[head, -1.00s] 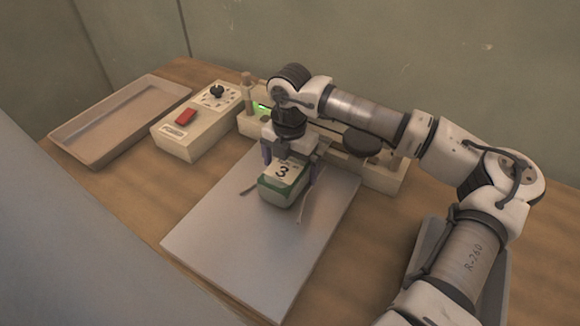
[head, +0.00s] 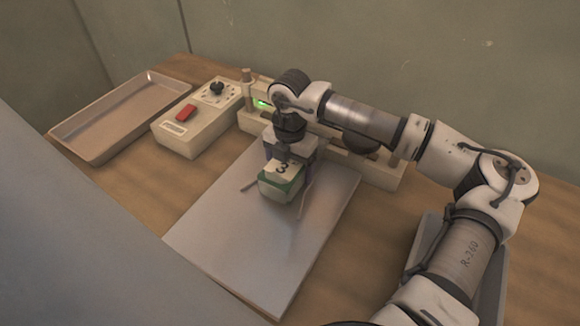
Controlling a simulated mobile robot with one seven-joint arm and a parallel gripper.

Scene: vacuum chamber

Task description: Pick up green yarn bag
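The green yarn bag (head: 281,188) is a small green and white bag with a black "3" on its pale top. It is on the grey plate (head: 235,245), near the plate's back part, or very close above it. My gripper (head: 287,165) points down over the bag from behind, with its fingers at the bag's sides. The fingers look closed in on the bag, and the bag looks squeezed and slightly tilted. The far sides of the fingers and the bag's underside are hidden.
A control box (head: 198,118) with a red switch and black knob stands at the back left. An empty shallow tray (head: 125,118) lies left of it. A pale rack (head: 385,178) with a green light runs behind the plate. The plate's front is clear.

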